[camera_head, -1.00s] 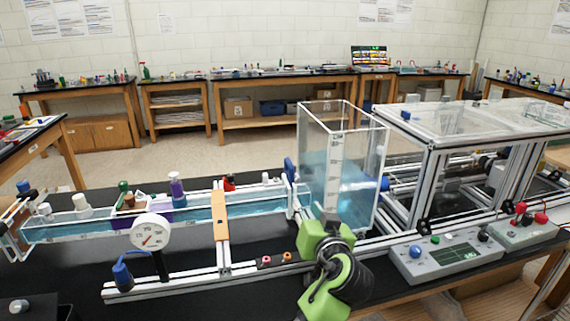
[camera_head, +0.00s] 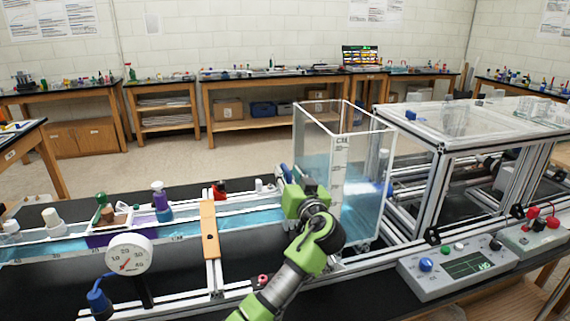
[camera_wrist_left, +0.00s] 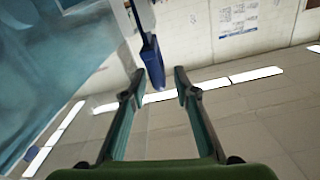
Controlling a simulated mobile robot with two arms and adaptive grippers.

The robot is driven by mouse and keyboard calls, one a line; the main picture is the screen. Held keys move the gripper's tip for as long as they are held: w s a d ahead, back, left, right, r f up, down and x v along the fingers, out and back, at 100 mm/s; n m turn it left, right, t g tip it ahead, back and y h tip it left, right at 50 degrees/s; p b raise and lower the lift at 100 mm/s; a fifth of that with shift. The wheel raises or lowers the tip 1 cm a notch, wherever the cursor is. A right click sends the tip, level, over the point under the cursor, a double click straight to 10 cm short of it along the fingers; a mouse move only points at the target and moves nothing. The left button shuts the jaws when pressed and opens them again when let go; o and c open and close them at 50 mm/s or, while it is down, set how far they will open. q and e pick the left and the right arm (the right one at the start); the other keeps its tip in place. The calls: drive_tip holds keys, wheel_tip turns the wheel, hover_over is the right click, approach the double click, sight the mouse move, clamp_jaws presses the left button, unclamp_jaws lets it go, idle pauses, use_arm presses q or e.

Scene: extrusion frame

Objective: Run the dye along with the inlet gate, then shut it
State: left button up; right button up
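The inlet gate's blue handle (camera_head: 284,175) stands at the near-left side of the clear tank (camera_head: 340,170), where the flume (camera_head: 180,227) meets it. My left gripper (camera_head: 305,197) is beside the handle, in front of the tank; its fingertips are hidden in the head view. In the left wrist view the gripper (camera_wrist_left: 157,88) is open, and the blue handle (camera_wrist_left: 152,62) shows beyond and between its fingers, not gripped. My right gripper is out of view.
A dial gauge (camera_head: 128,254) stands in front of the flume, and an orange crosspiece (camera_head: 209,232) spans it. A control box (camera_head: 455,265) sits right of my arm, before the extrusion frame (camera_head: 440,165).

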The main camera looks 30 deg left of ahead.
sight(288, 172)
use_arm(q)
drive_tip(key=shift+x, duration=1.05)
drive_tip(key=shift+w+a, duration=0.3)
drive_tip(key=shift+a, duration=0.1)
drive_tip(key=shift+d, duration=0.1)
clamp_jaws()
wheel_tip(288, 172, down, 2)
drive_tip(key=b, duration=0.2)
drive_tip(key=shift+f+b, duration=0.1)
drive_tip(key=shift+b, duration=0.3)
